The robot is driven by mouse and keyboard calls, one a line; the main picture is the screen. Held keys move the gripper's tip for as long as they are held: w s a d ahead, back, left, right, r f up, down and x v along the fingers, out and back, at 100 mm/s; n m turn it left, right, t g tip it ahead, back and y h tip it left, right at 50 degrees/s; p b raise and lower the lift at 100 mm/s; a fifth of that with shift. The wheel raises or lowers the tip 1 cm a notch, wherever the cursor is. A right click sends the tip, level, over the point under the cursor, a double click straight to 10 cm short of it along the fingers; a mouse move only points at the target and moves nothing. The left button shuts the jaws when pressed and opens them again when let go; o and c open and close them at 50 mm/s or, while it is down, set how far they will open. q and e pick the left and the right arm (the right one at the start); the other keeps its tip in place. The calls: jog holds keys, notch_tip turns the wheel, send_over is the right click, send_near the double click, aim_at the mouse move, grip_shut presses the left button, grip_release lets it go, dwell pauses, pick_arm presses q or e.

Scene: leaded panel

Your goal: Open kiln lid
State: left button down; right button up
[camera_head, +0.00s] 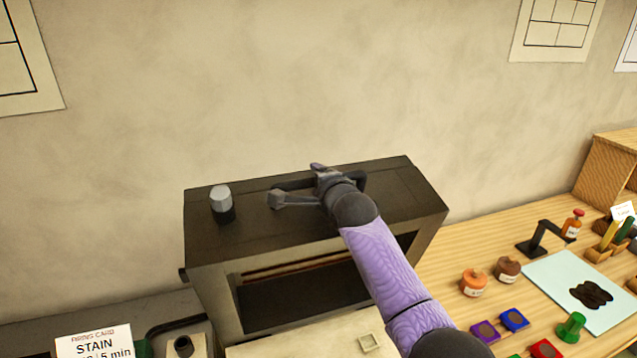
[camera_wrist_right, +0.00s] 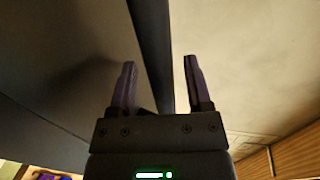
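The kiln (camera_head: 210,275) is a dark grey box in the middle of the head view. Its dark top (camera_head: 405,200) carries a black bar handle (camera_head: 292,184) and a grey knob (camera_head: 221,204). An opening in its front shows a dark inside; I cannot tell whether the lid is raised. My right gripper (camera_head: 297,185) is over the top at the handle, its fingers spread on either side of the bar. In the right wrist view, the gripper (camera_wrist_right: 159,64) is open with the dark bar (camera_wrist_right: 150,40) between the fingers, apparently not clamped. My left gripper is out of view.
A wooden bench (camera_head: 445,270) on the right holds jars (camera_head: 474,282), colored blocks (camera_head: 514,320), a pale board (camera_head: 560,280) and a black stand (camera_head: 540,240). A firing card (camera_head: 93,343) stands at lower left.

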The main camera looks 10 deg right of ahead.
jog(key=shift+s, duration=0.15)
jog(key=shift+s+r, duration=0.15)
jog(key=shift+s, duration=0.15)
jog(key=v, duration=0.9)
jog(key=shift+p, duration=0.35)
